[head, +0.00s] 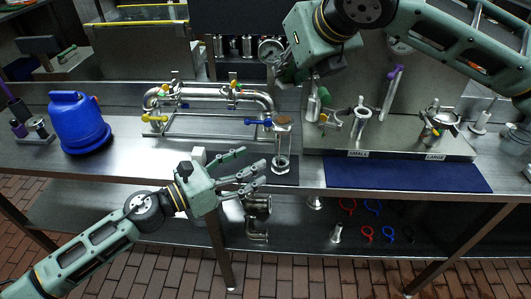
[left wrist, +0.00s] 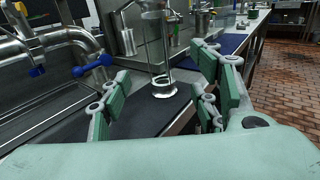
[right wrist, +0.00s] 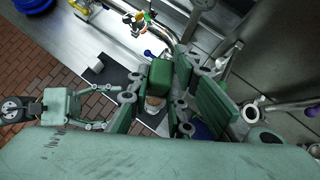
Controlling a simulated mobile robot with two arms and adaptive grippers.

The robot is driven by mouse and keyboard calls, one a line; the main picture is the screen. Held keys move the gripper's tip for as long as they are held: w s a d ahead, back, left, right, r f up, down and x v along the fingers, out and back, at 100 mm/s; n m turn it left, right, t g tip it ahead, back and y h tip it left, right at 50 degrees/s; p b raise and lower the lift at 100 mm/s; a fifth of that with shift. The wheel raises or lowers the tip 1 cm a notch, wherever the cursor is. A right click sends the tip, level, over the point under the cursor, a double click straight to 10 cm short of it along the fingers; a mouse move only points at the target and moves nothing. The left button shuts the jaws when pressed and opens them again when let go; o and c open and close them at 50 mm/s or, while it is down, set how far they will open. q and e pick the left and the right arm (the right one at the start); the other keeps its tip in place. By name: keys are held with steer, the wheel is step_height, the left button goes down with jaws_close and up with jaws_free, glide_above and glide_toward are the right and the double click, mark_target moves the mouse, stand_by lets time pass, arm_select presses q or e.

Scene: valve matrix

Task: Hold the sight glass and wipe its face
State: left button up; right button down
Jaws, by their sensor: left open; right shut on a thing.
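The sight glass (head: 282,148) stands upright on a dark mat near the counter's front edge, with a brown patch (head: 282,119) on its top face. The left wrist view shows its clear body and lower metal ring (left wrist: 164,88) beyond my fingers. My left gripper (head: 254,172) is open, to the left of the glass and apart from it. My right gripper (right wrist: 155,108) is shut on a green block (right wrist: 160,78), above the glass. The brown face shows just beyond this block in the right wrist view (right wrist: 153,101). The fingers partly hide the block.
A pipe assembly (head: 210,92) with coloured valve handles stands behind and left of the glass. A blue jug (head: 76,125) is farther left. A panel with fittings and a navy mat (head: 400,174) lie right. A lower shelf (head: 330,215) holds coloured rings.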

mark_target(274, 150)
arm_select(q)
steer(key=x, duration=1)
steer(key=shift+w+d, duration=0.2)
steer(key=shift+d, duration=0.05)
jaws_close()
